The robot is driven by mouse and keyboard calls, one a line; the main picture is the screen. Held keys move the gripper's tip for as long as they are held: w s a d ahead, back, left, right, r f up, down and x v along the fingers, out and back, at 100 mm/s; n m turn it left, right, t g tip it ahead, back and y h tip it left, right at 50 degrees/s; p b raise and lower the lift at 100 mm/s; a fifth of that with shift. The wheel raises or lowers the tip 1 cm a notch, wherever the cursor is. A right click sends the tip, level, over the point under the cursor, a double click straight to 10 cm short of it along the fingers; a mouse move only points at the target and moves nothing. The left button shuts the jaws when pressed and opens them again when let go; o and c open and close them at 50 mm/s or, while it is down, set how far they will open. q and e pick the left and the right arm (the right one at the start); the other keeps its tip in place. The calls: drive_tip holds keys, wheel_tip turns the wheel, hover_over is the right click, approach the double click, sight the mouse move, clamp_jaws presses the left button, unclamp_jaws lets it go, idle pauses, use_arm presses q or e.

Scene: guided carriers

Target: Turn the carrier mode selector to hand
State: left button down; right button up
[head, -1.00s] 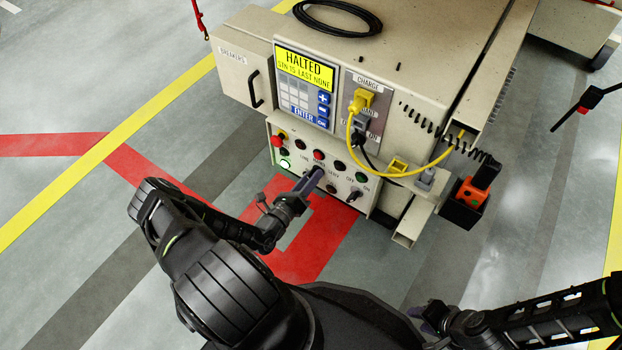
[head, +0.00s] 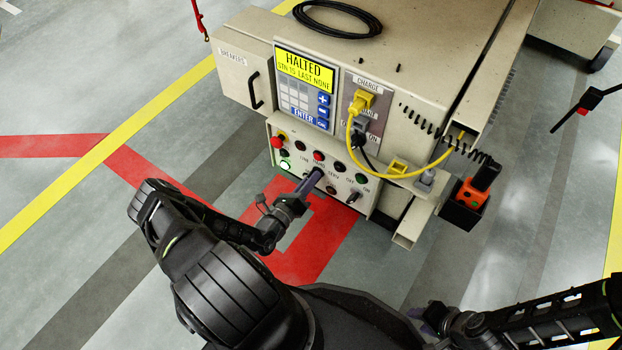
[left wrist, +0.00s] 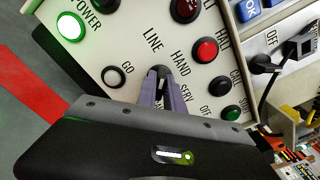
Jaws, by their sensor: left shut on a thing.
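The mode selector (left wrist: 160,71) is a small dark knob on the cream control panel (left wrist: 120,50), with the labels LINE, HAND and SERV around it in the left wrist view. My left gripper (left wrist: 166,84) is shut on this knob; its grey-purple fingers cover most of it, so I cannot tell which label it points to. In the head view my left gripper (head: 313,179) reaches the lower front panel of the carrier (head: 420,75). The carrier's screen (head: 305,75) reads HALTED. My right gripper (head: 432,318) is low at the right, away from the carrier; its fingers are too small to read.
The floor at left is clear.

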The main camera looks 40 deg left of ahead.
use_arm(q)
drive_tip(key=shift+r+m+p, duration=0.1)
drive_tip(key=shift+m+p, duration=0.75)
drive_tip(key=shift+m, duration=0.25)
drive_tip(key=shift+m+p, duration=0.7)
drive_tip(key=shift+m, duration=0.5)
drive_tip(key=shift+d+m+p, duration=0.1)
drive_tip(key=shift+m+p, duration=0.45)
drive_tip(key=shift+m, duration=0.65)
drive_tip(key=shift+m+p, duration=0.35)
drive_tip(key=shift+m, duration=0.45)
drive_tip(key=c, duration=1.5)
unclamp_jaws()
drive_tip(key=shift+o, duration=0.2)
